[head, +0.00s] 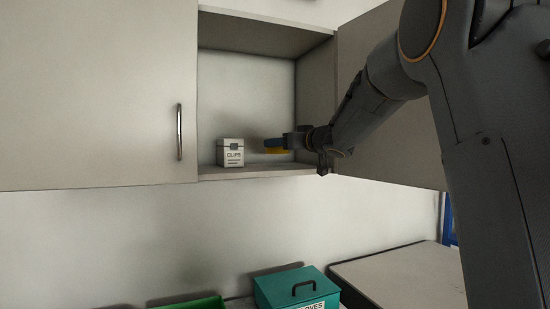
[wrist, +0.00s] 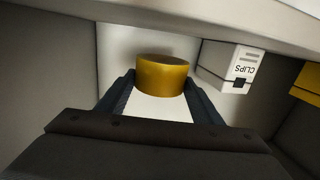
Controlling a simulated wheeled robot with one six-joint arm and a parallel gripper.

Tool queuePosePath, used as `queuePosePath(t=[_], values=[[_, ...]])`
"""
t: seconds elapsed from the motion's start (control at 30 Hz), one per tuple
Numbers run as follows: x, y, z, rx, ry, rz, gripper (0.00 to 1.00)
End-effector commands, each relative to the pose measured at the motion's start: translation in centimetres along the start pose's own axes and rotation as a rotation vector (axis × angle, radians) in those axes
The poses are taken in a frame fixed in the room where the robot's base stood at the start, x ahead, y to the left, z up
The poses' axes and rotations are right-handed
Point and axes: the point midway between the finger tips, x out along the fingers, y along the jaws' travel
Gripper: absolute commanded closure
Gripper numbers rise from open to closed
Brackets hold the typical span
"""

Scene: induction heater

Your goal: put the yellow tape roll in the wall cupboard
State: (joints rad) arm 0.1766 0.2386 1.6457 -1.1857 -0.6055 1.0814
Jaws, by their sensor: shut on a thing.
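The yellow tape roll (wrist: 162,76) is between the fingers of my gripper (wrist: 160,88) in the wrist view. In the head view only a thin yellow part of the roll (head: 276,151) shows, at the tip of my gripper (head: 287,143). My gripper is shut on it, inside the open bay of the wall cupboard (head: 258,172). The roll appears a little above the cupboard floor, though contact is hard to judge. The arm hides part of the bay's right side.
A white CLIPS box (head: 231,153) stands in the bay, left of the roll; the wrist view shows it inverted (wrist: 230,64). Another yellow object (wrist: 308,82) is at that view's right edge. A closed door (head: 100,95) covers the left. A teal box (head: 293,288) is below.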

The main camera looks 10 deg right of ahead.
Motion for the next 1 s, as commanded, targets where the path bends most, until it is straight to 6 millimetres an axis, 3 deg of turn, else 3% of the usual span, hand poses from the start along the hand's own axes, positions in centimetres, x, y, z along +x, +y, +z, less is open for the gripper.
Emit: queuePosePath(t=[0.3, 0.7, 0.73, 0.8, 1.0], values=[[0.2, -0.1, 3.6, 0.002, 0.0, -0.001, 0.65], [0.3, -0.2, 4.1, 0.0, 0.0, -0.002, 0.65], [0.3, -0.2, 4.1, 0.0, -0.001, -0.001, 0.35], [0.3, -0.2, 4.1, 0.0, -0.001, -0.001, 0.23], [0.3, -0.1, 4.1, 0.0, -0.001, -0.001, 0.21]])
